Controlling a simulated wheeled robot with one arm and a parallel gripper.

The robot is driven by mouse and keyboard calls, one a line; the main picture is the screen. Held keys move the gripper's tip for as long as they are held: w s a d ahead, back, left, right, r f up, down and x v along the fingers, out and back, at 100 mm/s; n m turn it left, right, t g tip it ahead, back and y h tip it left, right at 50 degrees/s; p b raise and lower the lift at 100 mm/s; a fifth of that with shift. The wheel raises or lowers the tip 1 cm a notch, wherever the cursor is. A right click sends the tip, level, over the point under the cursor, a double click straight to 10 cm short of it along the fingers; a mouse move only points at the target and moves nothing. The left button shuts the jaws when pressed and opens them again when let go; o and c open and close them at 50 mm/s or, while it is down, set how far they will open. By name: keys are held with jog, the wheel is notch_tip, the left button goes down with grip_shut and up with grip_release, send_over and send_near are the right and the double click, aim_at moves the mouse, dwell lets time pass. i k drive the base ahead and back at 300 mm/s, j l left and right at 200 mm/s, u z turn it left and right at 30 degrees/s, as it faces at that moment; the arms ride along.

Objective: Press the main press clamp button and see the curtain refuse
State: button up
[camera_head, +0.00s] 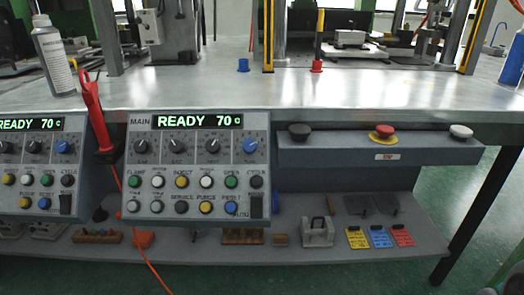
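The main press panel (197,168) hangs at the front edge of the bench and is marked MAIN. Its display (197,122) reads READY 70 C in green. The green clamp button (134,181) is at the left end of the upper button row, under a small label that looks like CLAMP. Two upright yellow-edged posts, left (268,38) and right (478,38), stand on the bench and look like the light curtain. The main press between and behind them is cut off at the top. My gripper is not in view.
A second panel (38,165), also READY 70 C, is at left. A red tool (92,108) with an orange cable hangs between the panels. A grey bar (345,152) at right carries black, red and pale buttons. A lower shelf (290,254) holds blocks and coloured cards.

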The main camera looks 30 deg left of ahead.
aim_at(133, 181)
jog(key=u, duration=1.8)
